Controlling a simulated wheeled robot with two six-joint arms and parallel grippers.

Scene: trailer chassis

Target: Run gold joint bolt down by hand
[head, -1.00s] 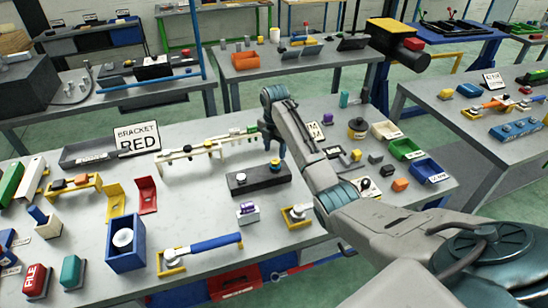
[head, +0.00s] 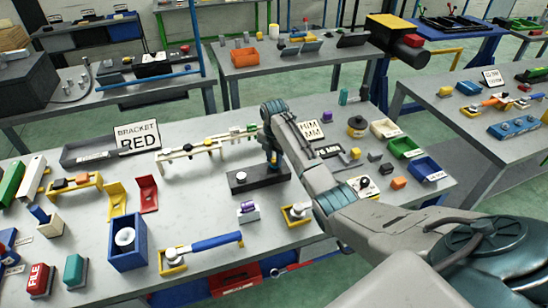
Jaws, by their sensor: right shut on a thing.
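My right gripper (head: 273,161) reaches down over the right end of a black block (head: 256,184) on the bench. It is shut on the gold joint bolt, which the fingers almost wholly hide. The fingertips are at or just above the block's top; I cannot tell how far the bolt is seated. A round dark knob with a light top (head: 240,176) stands on the block's left part. My left gripper is not in view.
Behind the block is a cream chassis frame (head: 205,150) with coloured bolts. A green bin (head: 405,148) stands right.

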